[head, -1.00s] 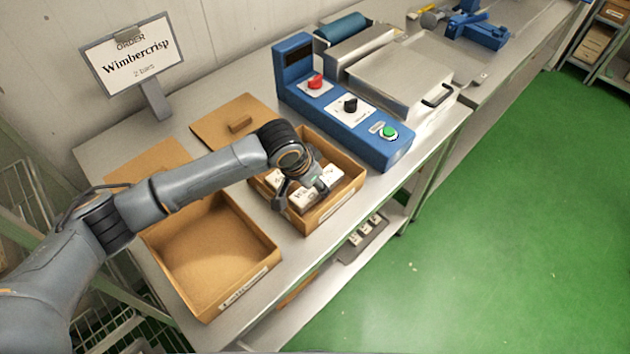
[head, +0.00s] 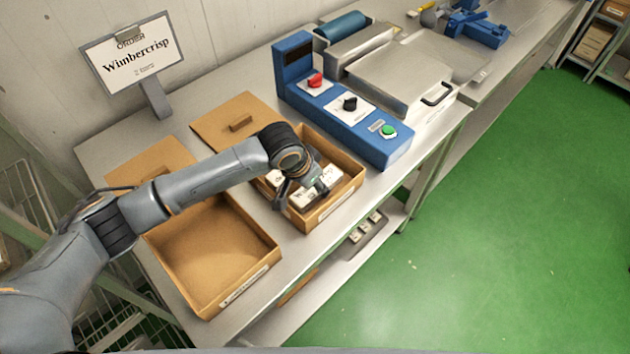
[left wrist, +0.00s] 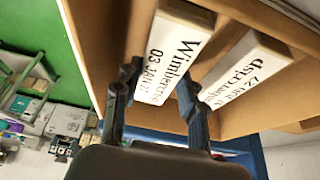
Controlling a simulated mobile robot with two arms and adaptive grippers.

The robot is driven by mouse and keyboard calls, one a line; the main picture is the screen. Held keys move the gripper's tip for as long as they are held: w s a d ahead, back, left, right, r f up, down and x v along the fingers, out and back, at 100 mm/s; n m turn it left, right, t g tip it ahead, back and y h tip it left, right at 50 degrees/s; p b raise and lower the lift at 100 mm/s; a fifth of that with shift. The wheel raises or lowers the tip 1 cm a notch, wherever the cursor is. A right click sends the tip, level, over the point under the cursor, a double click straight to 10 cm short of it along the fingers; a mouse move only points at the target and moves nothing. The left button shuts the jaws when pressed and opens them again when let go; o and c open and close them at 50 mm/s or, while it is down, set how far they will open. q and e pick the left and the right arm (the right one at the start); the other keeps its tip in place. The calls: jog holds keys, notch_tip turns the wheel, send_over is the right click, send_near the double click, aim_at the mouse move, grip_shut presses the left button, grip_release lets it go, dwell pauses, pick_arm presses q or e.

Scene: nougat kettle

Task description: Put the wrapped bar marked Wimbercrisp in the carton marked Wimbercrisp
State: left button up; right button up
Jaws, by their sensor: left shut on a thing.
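My left gripper (head: 302,194) reaches down into the right-hand open carton (head: 340,203) on the steel table. In the left wrist view the gripper (left wrist: 158,82) is shut on a white wrapped bar (left wrist: 172,48), whose label begins "Wimber" with "03 JAN" below. The left-hand open carton (head: 262,262) is empty. Both cartons have front labels too small to read. My right gripper is not in view.
An order sign (head: 133,52) reads "Wimbercrisp". A blue control box (head: 350,118) with red, black and green controls stands close behind the right carton. Carton lids (head: 222,112) lie behind. A tray (head: 366,228) with small white items sits on the shelf below.

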pick_arm(q)
jog(key=shift+f, duration=0.1)
dwell(0.3)
jog(key=o, duration=1.3)
jog(key=shift+o, duration=0.2)
jog(key=o, duration=0.4)
notch_tip(320, 180, up, 8)
jog(key=p, duration=0.9)
